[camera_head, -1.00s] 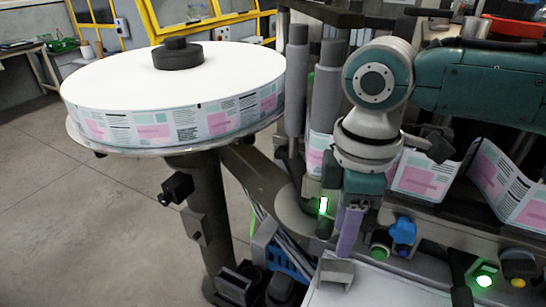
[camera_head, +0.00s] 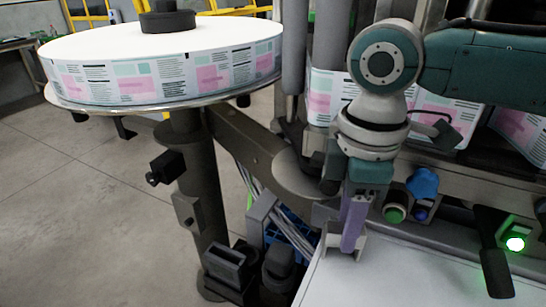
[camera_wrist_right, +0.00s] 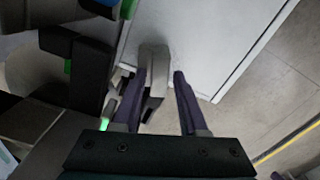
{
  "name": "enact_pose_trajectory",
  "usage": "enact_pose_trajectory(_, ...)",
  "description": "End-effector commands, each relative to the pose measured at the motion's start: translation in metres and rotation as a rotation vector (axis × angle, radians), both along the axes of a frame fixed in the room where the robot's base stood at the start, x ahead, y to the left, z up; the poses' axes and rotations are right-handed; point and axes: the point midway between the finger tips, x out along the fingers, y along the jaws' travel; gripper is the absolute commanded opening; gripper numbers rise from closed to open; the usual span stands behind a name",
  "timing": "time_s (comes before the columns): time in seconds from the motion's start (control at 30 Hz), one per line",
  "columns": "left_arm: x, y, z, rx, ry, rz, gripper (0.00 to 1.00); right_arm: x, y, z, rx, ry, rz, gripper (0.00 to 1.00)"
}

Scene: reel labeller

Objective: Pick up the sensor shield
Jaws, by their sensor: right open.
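The sensor shield, seemingly the small light-grey angled piece (camera_head: 332,240), sits at the near left corner of the white surface. My right gripper (camera_head: 350,246) points down at it, its purple fingers partly covering it. In the right wrist view the grey piece (camera_wrist_right: 154,88) lies between the two open fingers (camera_wrist_right: 160,76), close to the left finger and farther from the right one. I cannot tell whether the left finger touches it. My left gripper is not in view.
The white table top (camera_head: 400,280) is clear to the right. A large label reel (camera_head: 165,75) is at the left.

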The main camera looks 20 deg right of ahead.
Motion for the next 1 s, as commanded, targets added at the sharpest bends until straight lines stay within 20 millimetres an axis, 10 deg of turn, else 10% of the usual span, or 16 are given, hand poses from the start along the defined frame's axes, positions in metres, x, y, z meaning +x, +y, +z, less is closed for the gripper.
enact_pose_trajectory(0.47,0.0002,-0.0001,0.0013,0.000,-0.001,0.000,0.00,0.0002,-0.0001,0.0011,0.000,0.000,0.000,0.00)
enact_pose_trajectory(1.0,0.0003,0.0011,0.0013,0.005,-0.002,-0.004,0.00,0.0002,0.0000,0.0011,-0.001,-0.001,0.000,0.00)
